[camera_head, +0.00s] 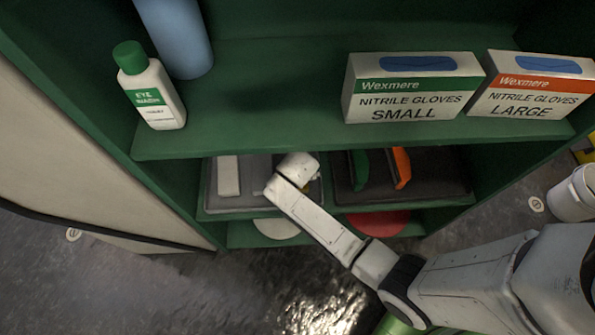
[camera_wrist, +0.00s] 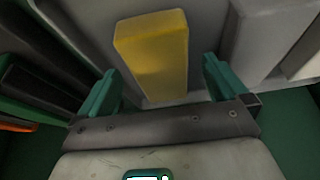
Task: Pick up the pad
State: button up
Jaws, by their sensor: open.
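A yellow block-shaped pad (camera_wrist: 152,58) stands out in the wrist view against a grey tray. My gripper (camera_wrist: 160,68) is open, with one green finger on each side of the pad. A gap shows between the pad and each finger, and nothing is held. In the head view my wrist (camera_head: 297,169) reaches into the lower shelf over the grey tray (camera_head: 258,197). It hides most of the pad there, and only a sliver of yellow shows beside it. A pale block (camera_head: 228,175) lies at the left of the same tray.
A dark tray (camera_head: 435,190) to the right holds a green-handled item (camera_head: 358,170) and an orange-handled item (camera_head: 402,167). The green shelf (camera_head: 270,100) above carries a bottle (camera_head: 152,90) and two glove boxes (camera_head: 415,88). A white bucket (camera_head: 575,193) stands at far right.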

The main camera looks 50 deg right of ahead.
jog(key=shift+x, duration=0.75)
jog(key=shift+c, duration=0.3)
jog(key=c, duration=1)
jog(key=shift+r, duration=0.1)
